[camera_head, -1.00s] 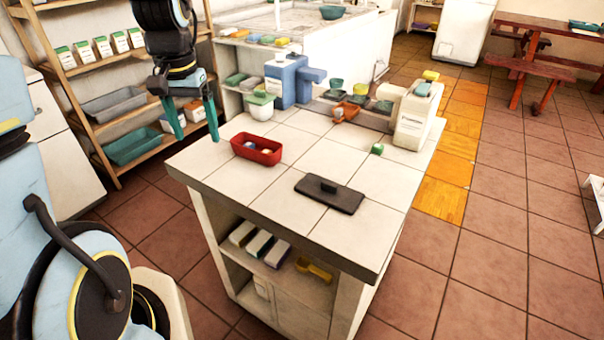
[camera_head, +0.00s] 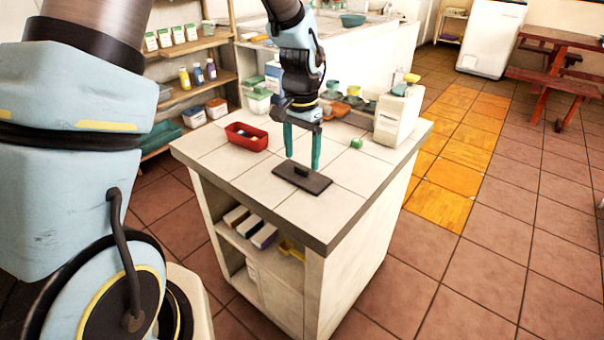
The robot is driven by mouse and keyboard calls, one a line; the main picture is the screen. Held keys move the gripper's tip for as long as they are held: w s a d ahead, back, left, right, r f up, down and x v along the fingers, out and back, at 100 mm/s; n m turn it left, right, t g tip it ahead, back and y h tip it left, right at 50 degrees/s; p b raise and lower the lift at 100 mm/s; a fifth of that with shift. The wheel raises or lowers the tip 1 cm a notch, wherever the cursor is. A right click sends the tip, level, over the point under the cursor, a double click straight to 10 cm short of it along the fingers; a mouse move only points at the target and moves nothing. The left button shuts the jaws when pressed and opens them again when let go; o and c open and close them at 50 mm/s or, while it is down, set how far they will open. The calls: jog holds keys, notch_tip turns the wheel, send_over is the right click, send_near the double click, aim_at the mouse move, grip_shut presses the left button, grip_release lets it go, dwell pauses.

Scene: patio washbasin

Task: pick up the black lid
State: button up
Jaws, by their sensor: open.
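The black lid (camera_head: 311,182) lies flat on the white tiled top of the counter (camera_head: 247,184), near its front edge. It is a dark rectangular plate with a small raised handle in its middle. Whether the fingertips touch the lid I cannot tell.
A red bin (camera_head: 247,138) with small items stands left of my gripper. A small green object (camera_head: 356,143) and a white dispenser (camera_head: 396,118) are to the right. Bowls and boxes stand at the back. The counter's front left is clear.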

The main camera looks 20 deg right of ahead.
aim_at(300, 168)
jog(key=shift+a+f, duration=0.15)
jog(key=shift+f, duration=1.45)
grip_shut()
